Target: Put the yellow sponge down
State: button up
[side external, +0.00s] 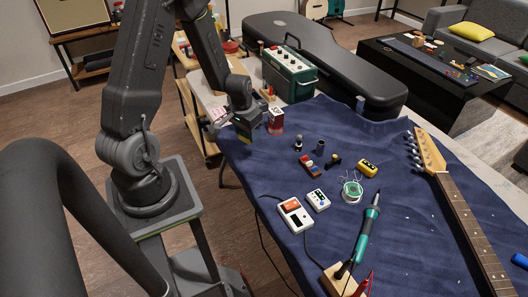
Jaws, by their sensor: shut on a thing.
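My gripper (246,121) is at the left edge of the blue-covered table, near its far left corner. It is shut on a small block with yellow and dark green on it, which I take for the yellow sponge (243,134). The block hangs below the fingers, partly hidden by them. Whether its underside touches the cloth is too small to tell. A red and white box (275,121) stands just to the right of the gripper.
The blue cloth (285,179) has bare patches. On it are small bottles (298,144), a yellow item with dark marks (368,168), a solder spool (352,190), a soldering iron (366,232), a meter (295,214) and a guitar neck (462,212). A green amplifier (289,72) and guitar case (335,60) stand behind.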

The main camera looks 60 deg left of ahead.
aim_at(265, 157)
jog(key=w+d+f, duration=0.1)
jog(key=w, duration=0.1)
jog(key=w+d+f, duration=0.1)
jog(key=d+f, duration=0.1)
jog(key=shift+w+d, duration=0.2)
jog(key=shift+w, duration=0.2)
jog(key=shift+f, duration=2.1)
jog(key=shift+f, duration=0.1)
jog(key=o, duration=0.9)
